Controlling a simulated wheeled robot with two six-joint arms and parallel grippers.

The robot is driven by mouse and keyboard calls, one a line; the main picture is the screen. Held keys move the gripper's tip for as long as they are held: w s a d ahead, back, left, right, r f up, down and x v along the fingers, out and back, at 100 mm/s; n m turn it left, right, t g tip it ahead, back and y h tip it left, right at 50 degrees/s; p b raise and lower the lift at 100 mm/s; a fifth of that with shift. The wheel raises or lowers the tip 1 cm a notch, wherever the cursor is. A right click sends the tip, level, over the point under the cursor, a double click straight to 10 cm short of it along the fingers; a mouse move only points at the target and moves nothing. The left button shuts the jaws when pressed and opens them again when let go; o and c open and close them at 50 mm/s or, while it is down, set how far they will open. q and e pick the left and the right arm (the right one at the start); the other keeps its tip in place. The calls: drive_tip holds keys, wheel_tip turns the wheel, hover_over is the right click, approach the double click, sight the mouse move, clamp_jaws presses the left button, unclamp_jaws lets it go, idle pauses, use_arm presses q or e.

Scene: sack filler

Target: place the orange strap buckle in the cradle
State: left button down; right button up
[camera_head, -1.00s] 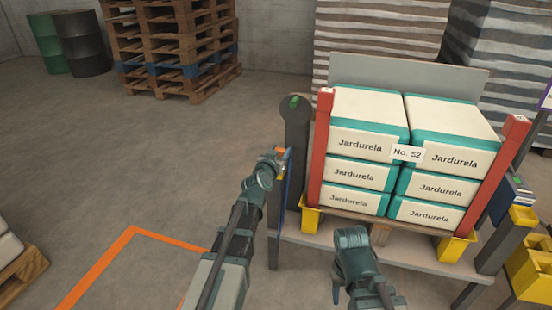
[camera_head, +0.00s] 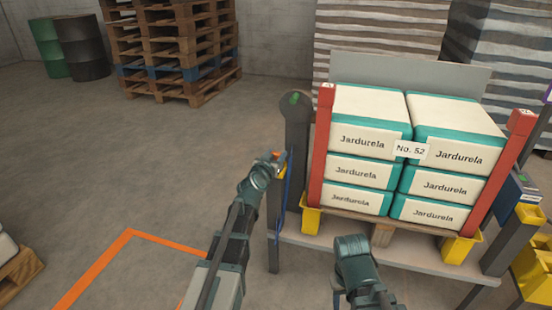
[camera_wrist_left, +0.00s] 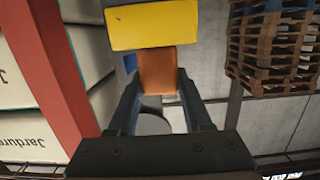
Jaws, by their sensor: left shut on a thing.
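The orange buckle (camera_wrist_left: 158,72) is between the fingers of my left gripper (camera_wrist_left: 158,85) in the left wrist view. The fingers are shut on it. A yellow block (camera_wrist_left: 152,25) lies just past the fingertips, against the buckle's far end in the picture; I cannot tell whether they touch or whether this is the cradle. In the head view my left gripper (camera_head: 278,164) is beside the dark post (camera_head: 297,135) left of the sacks, with small orange and yellow patches at its tip. A blue strap (camera_head: 287,188) hangs there.
Stacked white and teal sacks (camera_head: 365,140) stand between red posts (camera_head: 320,150) on a pallet. Yellow bins (camera_head: 535,265) are at the far right. Wooden pallets (camera_head: 175,45) and drums (camera_head: 80,45) stand at the back left.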

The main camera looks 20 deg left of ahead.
use_arm(q)
drive_tip(key=shift+f, duration=0.15)
drive_tip(key=shift+c, duration=1.6)
unclamp_jaws()
drive_tip(key=shift+s+r, duration=0.15)
drive_tip(key=shift+r, duration=0.1)
drive_tip(key=s+r+p, duration=0.1)
drive_tip(key=s, duration=1)
drive_tip(key=shift+s+a+r+p, duration=0.2)
drive_tip(key=shift+s+r+p, duration=0.1)
drive_tip(key=shift+r+p, duration=0.1)
drive_tip(key=shift+f, duration=0.1)
